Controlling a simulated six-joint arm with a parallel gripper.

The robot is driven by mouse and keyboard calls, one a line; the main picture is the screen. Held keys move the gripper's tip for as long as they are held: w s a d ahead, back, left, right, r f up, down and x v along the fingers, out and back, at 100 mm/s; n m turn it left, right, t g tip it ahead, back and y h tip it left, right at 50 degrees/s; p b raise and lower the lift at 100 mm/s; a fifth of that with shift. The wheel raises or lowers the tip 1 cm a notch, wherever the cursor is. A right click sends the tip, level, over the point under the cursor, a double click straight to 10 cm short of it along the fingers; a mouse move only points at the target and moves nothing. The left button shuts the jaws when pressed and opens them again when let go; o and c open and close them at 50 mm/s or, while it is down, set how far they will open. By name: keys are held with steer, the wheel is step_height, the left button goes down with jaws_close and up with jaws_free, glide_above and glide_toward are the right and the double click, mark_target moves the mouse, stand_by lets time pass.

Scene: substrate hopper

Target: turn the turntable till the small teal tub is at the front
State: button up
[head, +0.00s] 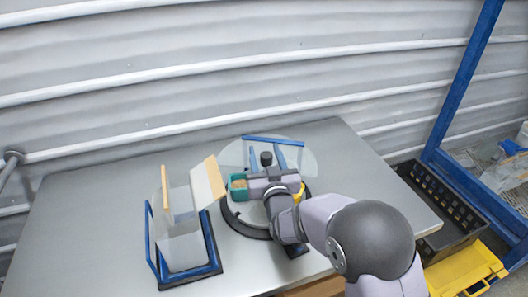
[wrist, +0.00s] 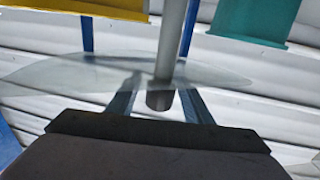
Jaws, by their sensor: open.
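The round turntable (head: 236,217) stands mid-table, largely hidden by my arm. The small teal tub (head: 238,190), holding something brown, is on its left side. It shows at the upper right in the wrist view (wrist: 252,22). A yellow tub (head: 301,194) is on the right side, partly hidden behind my gripper. A dark-tipped post (head: 266,158) rises beyond my gripper. In the wrist view my gripper (wrist: 158,86) is open, and the grey post (wrist: 170,45) appears between its fingers. I cannot tell whether they touch it.
A clear disc-shaped panel (head: 298,153) with blue bars stands behind the turntable. A grey hopper (head: 182,243) in a blue frame stands to the left. A black crate (head: 440,205) and a yellow bin (head: 468,270) are beyond the table's right edge. The table's left is clear.

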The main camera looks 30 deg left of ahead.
mark_target(267, 163)
steer(key=shift+b+v, duration=0.9)
steer(key=shift+v, duration=1.95)
